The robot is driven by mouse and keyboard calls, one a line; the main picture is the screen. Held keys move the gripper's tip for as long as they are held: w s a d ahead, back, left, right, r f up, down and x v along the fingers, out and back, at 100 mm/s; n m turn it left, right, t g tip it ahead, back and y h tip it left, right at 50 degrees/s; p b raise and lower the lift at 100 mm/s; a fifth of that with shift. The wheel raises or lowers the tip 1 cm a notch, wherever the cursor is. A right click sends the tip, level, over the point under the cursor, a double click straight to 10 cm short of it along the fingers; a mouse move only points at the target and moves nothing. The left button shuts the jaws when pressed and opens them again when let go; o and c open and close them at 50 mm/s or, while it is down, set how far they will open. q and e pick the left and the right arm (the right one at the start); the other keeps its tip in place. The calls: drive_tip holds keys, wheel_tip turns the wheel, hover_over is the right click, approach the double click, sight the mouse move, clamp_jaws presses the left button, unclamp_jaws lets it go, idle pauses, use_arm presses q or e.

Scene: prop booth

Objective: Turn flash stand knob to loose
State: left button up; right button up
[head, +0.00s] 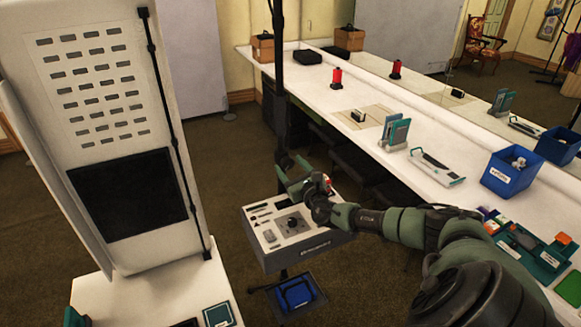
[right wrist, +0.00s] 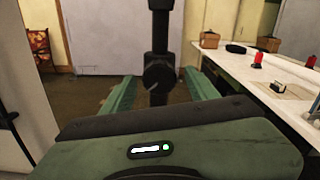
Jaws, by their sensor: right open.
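The flash stand shows as a black upright pole (head: 278,75) in the head view. In the right wrist view its pole (right wrist: 160,30) stands upright in the middle, with a round dark knob (right wrist: 157,75) that carries a light pointer line. My right gripper (head: 289,168) is open at the pole. In the right wrist view its green fingers lie left and right of the knob, with visible gaps on both sides. The lower part of the pole there is hidden behind my gripper body. My left gripper is not in view.
A grey control box (head: 305,246) with a dial sits below my right gripper, above a blue tray (head: 297,294). A tall white panel (head: 105,120) stands left. A long white counter (head: 375,105) with a blue bin (head: 509,173) runs along the right.

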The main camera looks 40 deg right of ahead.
clamp_jaws()
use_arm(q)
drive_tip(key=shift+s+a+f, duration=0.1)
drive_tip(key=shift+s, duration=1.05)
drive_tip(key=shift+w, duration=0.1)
use_arm(e)
drive_tip(key=shift+n, duration=0.3)
drive_tip(key=n, duration=0.2)
drive_tip(key=shift+r+n, duration=0.15)
drive_tip(key=shift+n, duration=0.25)
drive_tip(key=n+p, duration=0.1)
drive_tip(key=n, duration=0.4)
drive_tip(key=shift+d+p, duration=0.1)
drive_tip(key=shift+p, duration=0.25)
drive_tip(key=n, duration=0.4)
drive_tip(key=shift+n, duration=0.4)
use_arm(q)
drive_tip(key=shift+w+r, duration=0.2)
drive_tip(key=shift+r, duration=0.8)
use_arm(e)
drive_tip(key=shift+r+n, duration=0.1)
drive_tip(key=shift+n, duration=2.1)
